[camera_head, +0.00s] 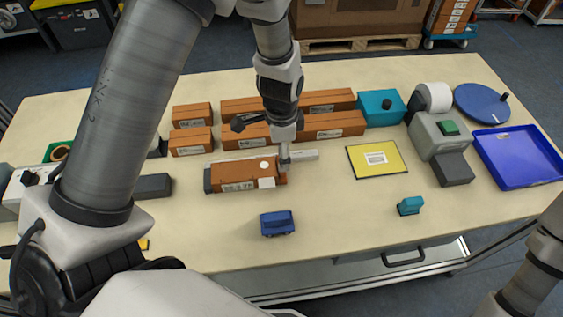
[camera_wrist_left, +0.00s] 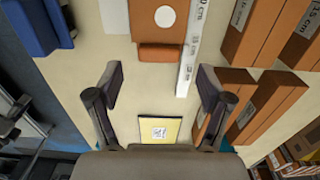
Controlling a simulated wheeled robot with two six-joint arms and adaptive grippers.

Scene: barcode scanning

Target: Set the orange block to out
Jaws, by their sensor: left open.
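A long orange-brown box (camera_head: 238,173) with a white round spot lies on the table in the head view, with a dark piece at its left end. The wrist view shows its top (camera_wrist_left: 160,30) and an orange block (camera_wrist_left: 160,53) at its near end. I cannot tell whether that block is a separate part. A white ruler strip (camera_wrist_left: 187,50) with markings runs along the box. My left gripper (camera_wrist_left: 160,82) is open and empty, its fingers spread either side of the block's line and apart from it. In the head view this gripper (camera_head: 285,158) is above the box's right end. My right gripper is out of view.
Several brown labelled boxes (camera_head: 334,124) stand behind. A yellow barcode card (camera_head: 364,158) lies to the right, with a grey device (camera_head: 438,135) and blue tray (camera_head: 519,157) beyond. A blue block (camera_head: 277,223) sits in front. The table's front middle is mostly clear.

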